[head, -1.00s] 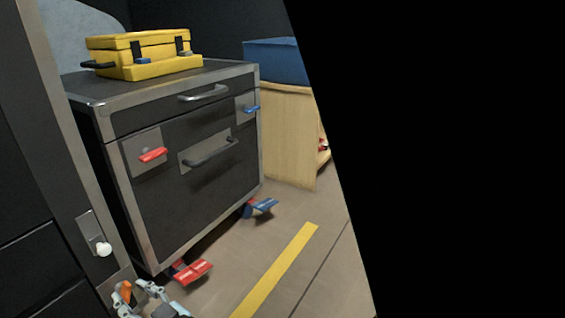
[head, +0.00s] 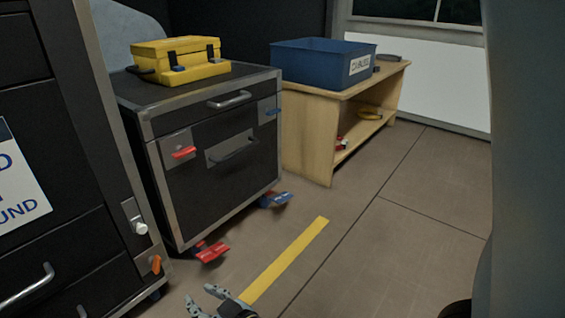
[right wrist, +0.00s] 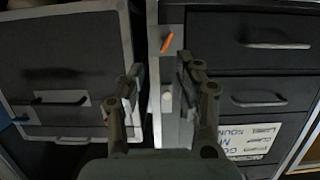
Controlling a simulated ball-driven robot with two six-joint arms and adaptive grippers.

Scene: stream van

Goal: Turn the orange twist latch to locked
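The orange twist latch (head: 156,264) sits on a metal plate low on the front edge of the dark cabinet at the left. Its handle looks roughly upright, slightly tilted. In the right wrist view the latch (right wrist: 167,42) shows beyond and above the fingertips, with its handle slanted. My right gripper (head: 214,300) is at the bottom of the head view, right of the latch and apart from it. In the right wrist view its two fingers (right wrist: 158,78) are spread with nothing between them. My left gripper is not in view.
A white knob (head: 140,227) sits above the latch on the same cabinet. A black case (head: 215,165) with red and blue latches and pedals stands behind, a yellow toolbox (head: 180,60) on top. A wooden bench (head: 308,140) holds a blue bin (head: 312,66). Floor around the yellow stripe (head: 290,258) is clear.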

